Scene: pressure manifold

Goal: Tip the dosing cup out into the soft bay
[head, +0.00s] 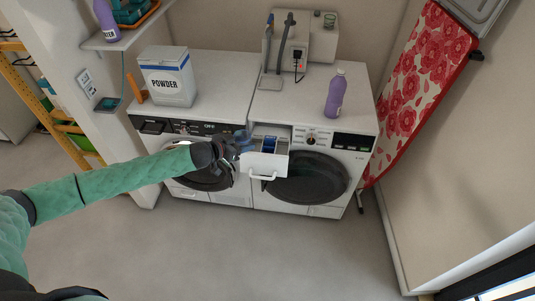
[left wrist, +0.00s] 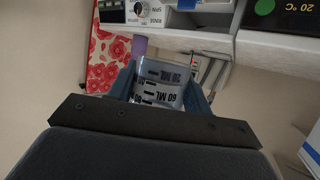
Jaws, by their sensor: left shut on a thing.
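My left gripper (head: 243,144) is shut on the dosing cup, just above the left side of the open detergent drawer (head: 266,163). In the left wrist view the cup (left wrist: 160,84) is clear with black ML marks, between the two blue fingers. That view is upside down, and the cup looks roughly upright in it. Its contents cannot be made out. The drawer is pulled out from the right-hand machine and has a blue part (head: 269,146) inside. Which compartment is the soft bay cannot be read. My right gripper is out of view.
A purple bottle (head: 336,94) stands on the right machine. A white powder box (head: 167,78) stands on the left machine. A grey unit with hoses (head: 314,45) is at the back. A red floral ironing board (head: 424,75) leans at the right. The floor in front is clear.

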